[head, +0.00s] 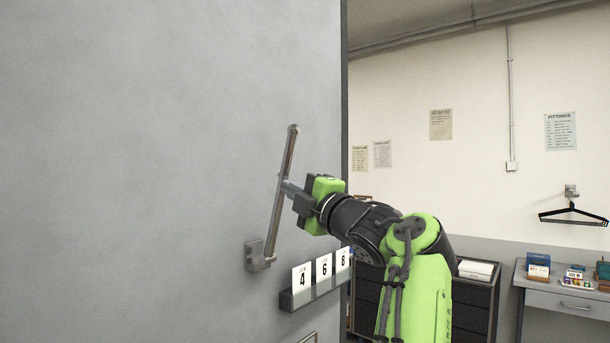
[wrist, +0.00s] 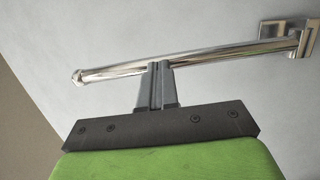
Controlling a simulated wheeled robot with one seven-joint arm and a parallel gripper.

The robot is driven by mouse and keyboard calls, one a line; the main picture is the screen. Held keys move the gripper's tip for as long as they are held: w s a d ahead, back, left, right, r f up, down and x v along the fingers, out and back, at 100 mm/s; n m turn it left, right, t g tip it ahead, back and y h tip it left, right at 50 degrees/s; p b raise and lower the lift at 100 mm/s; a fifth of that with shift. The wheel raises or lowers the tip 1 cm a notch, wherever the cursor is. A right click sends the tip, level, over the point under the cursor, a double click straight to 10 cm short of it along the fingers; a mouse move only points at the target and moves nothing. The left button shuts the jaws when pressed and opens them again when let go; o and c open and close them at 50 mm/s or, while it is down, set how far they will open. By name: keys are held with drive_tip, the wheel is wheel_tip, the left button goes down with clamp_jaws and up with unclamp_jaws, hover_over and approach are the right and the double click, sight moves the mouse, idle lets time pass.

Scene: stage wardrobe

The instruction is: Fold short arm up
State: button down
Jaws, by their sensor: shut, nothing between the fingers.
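The short arm (head: 283,185) is a shiny metal bar on the big grey panel. It stands nearly upright, its top leaning a little right, and its lower end meets a metal bracket (head: 256,256). In the wrist view the bar (wrist: 210,57) runs across the picture, with the bracket (wrist: 283,29) at the upper right. My gripper (head: 286,187) is shut and empty, its fingertips at the bar's middle. In the wrist view the closed fingertips (wrist: 158,66) meet the bar's lower edge; I cannot tell whether they touch it.
A small rack (head: 317,287) with number cards is on the panel below my gripper. Right of the panel stand a dark drawer unit (head: 473,306) and a grey desk (head: 560,300) with small boxes. A black hanger (head: 572,215) hangs on the wall. The panel's upper left is clear.

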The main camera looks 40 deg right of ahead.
drive_tip(key=shift+g, duration=0.3)
drive_tip(key=shift+w+a+r+p, duration=0.1)
drive_tip(key=shift+w+r+p, duration=0.2)
drive_tip(key=shift+w+p, duration=0.4)
drive_tip(key=shift+w+a+r+p, duration=0.1)
drive_tip(key=shift+w+r+p, duration=0.15)
drive_tip(key=shift+w+p, duration=0.45)
drive_tip(key=shift+w+r+p, duration=0.3)
drive_tip(key=shift+w+p, duration=0.25)
drive_tip(key=shift+w, duration=0.2)
drive_tip(key=shift+r, duration=0.15)
drive_tip(key=shift+a, duration=0.15)
